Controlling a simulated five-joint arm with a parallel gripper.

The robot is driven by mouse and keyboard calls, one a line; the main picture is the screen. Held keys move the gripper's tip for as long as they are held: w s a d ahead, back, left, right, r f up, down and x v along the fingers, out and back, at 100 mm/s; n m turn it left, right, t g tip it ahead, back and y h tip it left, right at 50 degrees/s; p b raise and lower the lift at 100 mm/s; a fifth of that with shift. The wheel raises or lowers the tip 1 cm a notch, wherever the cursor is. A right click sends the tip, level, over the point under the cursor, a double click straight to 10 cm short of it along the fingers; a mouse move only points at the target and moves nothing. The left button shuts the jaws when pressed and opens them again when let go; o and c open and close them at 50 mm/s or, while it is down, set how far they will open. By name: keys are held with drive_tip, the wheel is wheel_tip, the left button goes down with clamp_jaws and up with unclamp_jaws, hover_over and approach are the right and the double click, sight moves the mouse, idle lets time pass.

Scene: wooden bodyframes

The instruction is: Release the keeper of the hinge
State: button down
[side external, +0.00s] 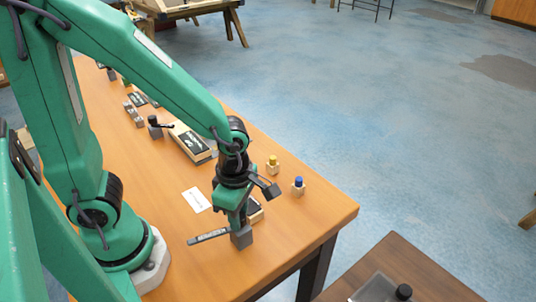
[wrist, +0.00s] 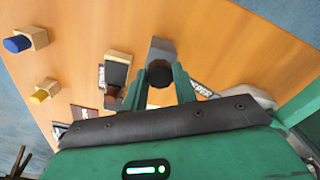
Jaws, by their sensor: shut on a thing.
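My gripper (side external: 240,220) is low over the near part of the wooden table in the side view. In the wrist view its two green fingers (wrist: 159,88) close around a dark round knob (wrist: 160,74). A grey block (wrist: 160,47) stands just beyond the knob; it also shows under the fingers in the side view (side external: 241,237). A dark flat bar with pale lettering (side external: 208,236) sticks out left from beside the block. Its lettering is too small to read surely, and I cannot tell how knob, bar and block join. The fingers partly hide the knob.
A wooden block with a dark part (side external: 255,210) sits close behind my gripper. Blocks with a yellow knob (side external: 273,165) and a blue knob (side external: 298,187) stand to the right. A white card (side external: 196,199) lies left. The table's front right corner is clear.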

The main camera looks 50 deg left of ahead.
drive_tip(key=shift+n, duration=1.3)
drive_tip(key=c, duration=1.1)
unclamp_jaws()
drive_tip(key=shift+r, duration=0.1)
drive_tip(key=shift+r, duration=3.85)
